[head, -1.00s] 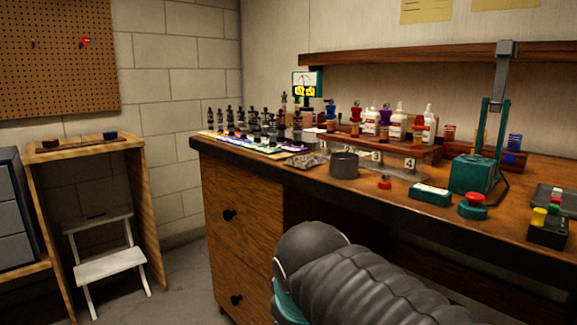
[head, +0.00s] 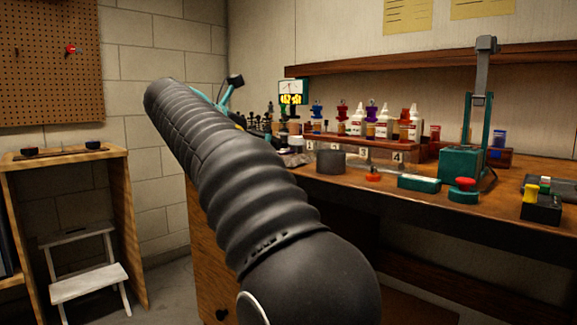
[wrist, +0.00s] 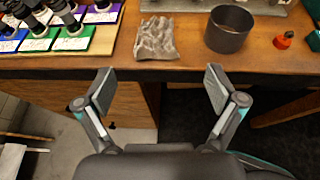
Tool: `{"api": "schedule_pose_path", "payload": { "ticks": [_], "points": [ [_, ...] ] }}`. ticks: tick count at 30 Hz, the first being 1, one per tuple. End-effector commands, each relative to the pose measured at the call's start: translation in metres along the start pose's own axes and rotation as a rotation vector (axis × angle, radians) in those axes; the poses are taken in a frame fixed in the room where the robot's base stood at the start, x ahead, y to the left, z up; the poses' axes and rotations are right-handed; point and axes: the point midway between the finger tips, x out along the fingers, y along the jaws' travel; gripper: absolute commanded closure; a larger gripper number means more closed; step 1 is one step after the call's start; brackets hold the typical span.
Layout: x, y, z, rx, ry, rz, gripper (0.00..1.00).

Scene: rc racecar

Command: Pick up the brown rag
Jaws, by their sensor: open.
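The rag (wrist: 156,38) is a crumpled grey-brown cloth lying flat near the front edge of the wooden workbench (wrist: 185,62). In the head view a small part of the rag (head: 293,159) shows just right of my arm. My gripper (wrist: 159,82) is open and empty in the wrist view, its two fingers spread wide. It is short of the bench edge, and the rag lies beyond the gap between the fingers. In the head view my arm stretches across and hides much of the left bench.
A dark round pot (wrist: 228,29) stands close right of the rag, with a small red-topped item (wrist: 284,40) farther right. Several dark tools on coloured cards (wrist: 72,40) stand to its left. A row of bottles (head: 384,122) stands behind. The bench's front edge is between gripper and rag.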

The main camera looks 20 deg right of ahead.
Motion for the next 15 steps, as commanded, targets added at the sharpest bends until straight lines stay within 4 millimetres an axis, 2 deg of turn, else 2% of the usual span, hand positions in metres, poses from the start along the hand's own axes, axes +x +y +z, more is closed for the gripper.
{"api": "schedule_pose_path", "payload": {
  "ticks": [5,12,15],
  "points": [
    [0.024,0.001,0.000,-0.012,-0.006,-0.008,0.06],
    [0.067,0.001,0.000,-0.010,-0.005,-0.007,0.06],
    [0.078,0.001,0.001,-0.010,-0.005,-0.005,0.06]
  ]
}}
